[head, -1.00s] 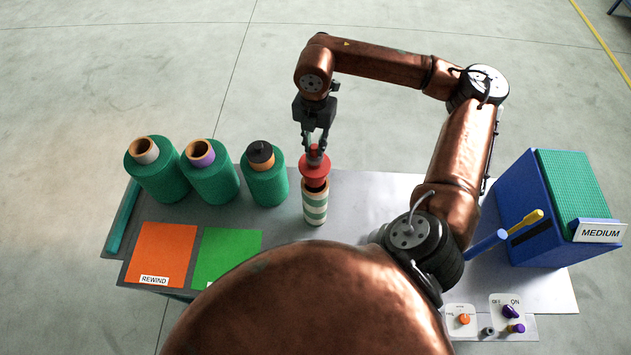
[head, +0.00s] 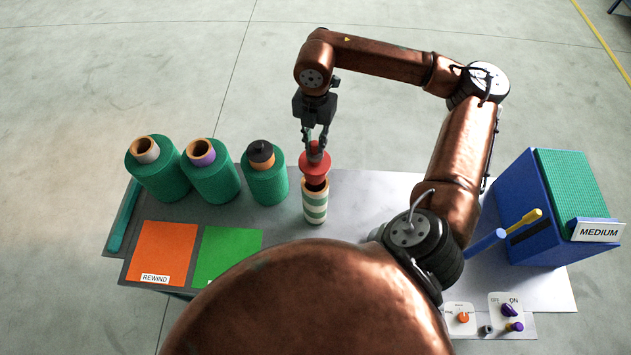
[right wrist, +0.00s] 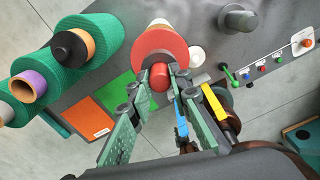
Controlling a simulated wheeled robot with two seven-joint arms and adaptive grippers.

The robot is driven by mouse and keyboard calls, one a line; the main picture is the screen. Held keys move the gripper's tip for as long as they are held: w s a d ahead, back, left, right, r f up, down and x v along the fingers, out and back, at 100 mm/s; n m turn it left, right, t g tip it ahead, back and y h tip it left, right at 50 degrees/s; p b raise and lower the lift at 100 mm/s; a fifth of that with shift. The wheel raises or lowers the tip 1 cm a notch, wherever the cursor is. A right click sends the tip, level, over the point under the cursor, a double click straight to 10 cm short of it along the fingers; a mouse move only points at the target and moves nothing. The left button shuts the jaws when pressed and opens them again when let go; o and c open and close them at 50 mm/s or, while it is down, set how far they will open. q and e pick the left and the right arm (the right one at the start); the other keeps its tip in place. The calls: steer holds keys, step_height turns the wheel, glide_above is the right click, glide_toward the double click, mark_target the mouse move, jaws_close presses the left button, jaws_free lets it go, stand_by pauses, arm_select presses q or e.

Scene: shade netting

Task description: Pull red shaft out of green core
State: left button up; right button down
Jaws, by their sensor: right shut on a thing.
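The red shaft (head: 315,166) has a wide red flange and a knob on top. A dark opening shows at the core's rim, just under the flange. I cannot tell how much of the shaft is still inside. My right gripper (head: 316,146) points down from above and is shut on the shaft's knob. In the right wrist view, the red flange (right wrist: 160,48) and knob lie between the fingertips (right wrist: 159,76). My left gripper is not in view.
Several green yarn cones (head: 211,174) stand left of the core, the black-topped one (head: 265,178) closest. Orange (head: 163,252) and green (head: 230,252) pads lie front left. A blue box (head: 540,225) labelled MEDIUM and a switch panel (head: 507,312) are at right.

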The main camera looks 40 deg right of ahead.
steer(key=shift+r+p, duration=0.8)
steer(key=shift+r, duration=1.2)
